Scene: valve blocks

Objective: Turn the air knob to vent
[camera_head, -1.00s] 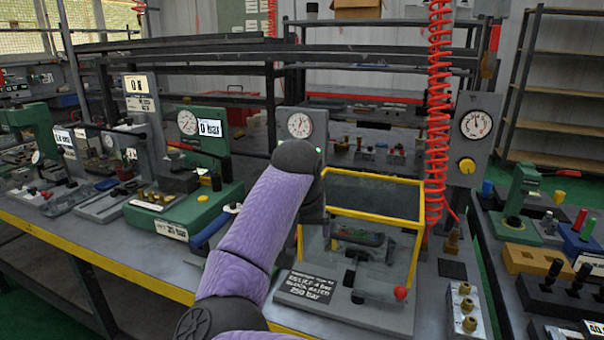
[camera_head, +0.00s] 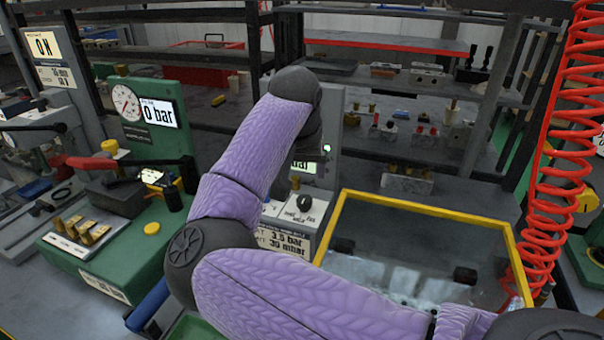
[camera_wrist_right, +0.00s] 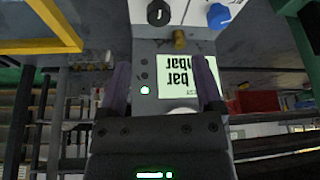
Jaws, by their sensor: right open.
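A grey test unit stands in the middle of the head view, partly hidden behind my right arm. On its sloped front is a small black knob (camera_head: 304,203) with a white pointer and tiny lettering around it. The wrist view, upside down, shows a black knob (camera_wrist_right: 158,12) and a blue knob (camera_wrist_right: 218,16) at the top. My right gripper (camera_wrist_right: 161,64) is open, its fingers apart in front of the unit's lit display (camera_wrist_right: 188,84), with nothing visibly held between them. The knobs lie beyond the fingertips. My wrist hides much of the unit in the head view.
A yellow-edged clear guard (camera_head: 440,215) stands right of the unit. A red coiled hose (camera_head: 560,180) hangs farther right. A green gauge stand (camera_head: 150,140) with a red-handled valve is at left. Shelves with small fittings stand behind.

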